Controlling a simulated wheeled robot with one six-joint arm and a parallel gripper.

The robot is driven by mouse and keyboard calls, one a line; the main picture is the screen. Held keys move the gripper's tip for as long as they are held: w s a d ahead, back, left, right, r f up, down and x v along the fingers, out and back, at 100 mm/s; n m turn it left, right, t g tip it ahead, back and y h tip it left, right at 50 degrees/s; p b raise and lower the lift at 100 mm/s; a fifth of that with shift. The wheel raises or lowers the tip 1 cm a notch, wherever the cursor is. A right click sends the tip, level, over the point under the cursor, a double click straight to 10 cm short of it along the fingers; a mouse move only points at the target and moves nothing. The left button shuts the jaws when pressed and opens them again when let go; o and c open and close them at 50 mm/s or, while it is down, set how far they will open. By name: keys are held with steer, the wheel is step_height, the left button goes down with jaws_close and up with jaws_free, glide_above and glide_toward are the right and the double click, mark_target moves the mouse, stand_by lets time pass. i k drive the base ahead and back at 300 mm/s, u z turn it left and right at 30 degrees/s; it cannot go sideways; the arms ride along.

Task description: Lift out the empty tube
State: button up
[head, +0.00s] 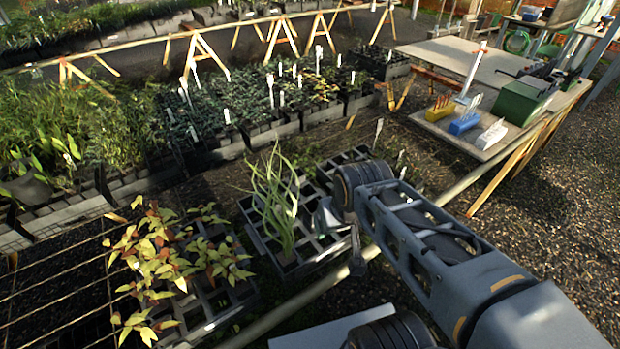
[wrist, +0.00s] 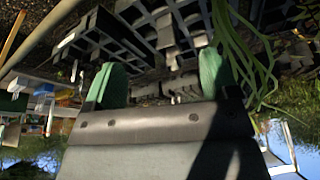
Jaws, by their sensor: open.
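A dark tray (head: 262,241) of square cells stands on the bench near the middle of the head view. A tall grassy plant (head: 283,205) grows from one of its tubes. My gripper (wrist: 160,76) is open, with its two green fingers apart and nothing held between them. In the wrist view, which looks upside down, the dark tray (wrist: 115,45) and several grey square tubes or cells show beyond the fingers. The grassy plant (wrist: 235,45) hangs beside the right finger. I cannot tell which tube is the empty one. My arm hides part of the tray in the head view.
A tray of yellow and red-leaved plants (head: 165,260) stands to the left. A rail (head: 300,312) runs along the bench front. At the back right, a table (head: 455,58) holds a green box (head: 520,100) and yellow, blue and white holders. Leafy trays line the back.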

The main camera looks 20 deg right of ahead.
mark_target(301, 174)
steer(key=u, duration=3)
steer(key=k, duration=1.5)
steer(key=z, duration=1.65)
steer(key=i, duration=1)
steer(key=u, duration=0.05)
